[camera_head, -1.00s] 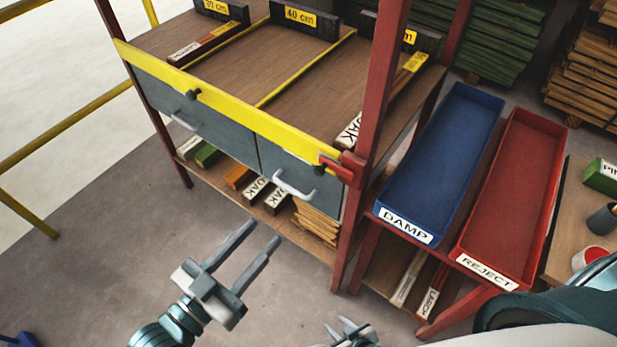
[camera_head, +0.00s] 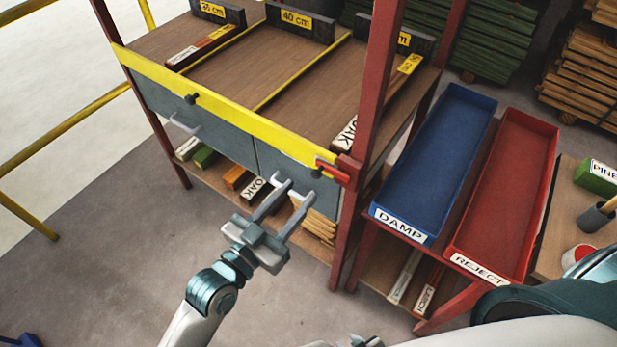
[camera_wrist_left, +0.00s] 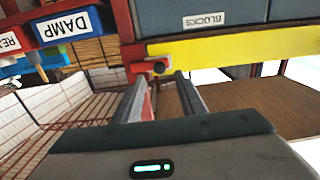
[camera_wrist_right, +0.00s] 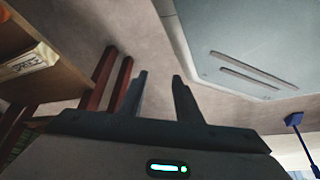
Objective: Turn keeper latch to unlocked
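The keeper latch appears to be the short red piece (camera_head: 333,171) at the right end of the yellow bar (camera_head: 225,112), beside the red post. A dark knob (camera_head: 316,173) sits next to it. My left gripper (camera_head: 299,195) is open and empty, its fingers pointing up toward the bar end, overlapping a drawer handle in the head view. In the left wrist view the red latch (camera_wrist_left: 139,68) and knob (camera_wrist_left: 159,67) show just beyond the open fingertips, apart from them as far as I can tell. My right gripper (camera_wrist_right: 159,76) is open and empty, pointing at the floor area.
Grey drawers with pale handles (camera_head: 184,124) sit below the bar. The red post (camera_head: 372,90) stands right beside the latch. Blue DAMP (camera_head: 437,160) and red REJECT (camera_head: 508,190) trays stand to the right. The floor (camera_head: 110,260) in front is clear.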

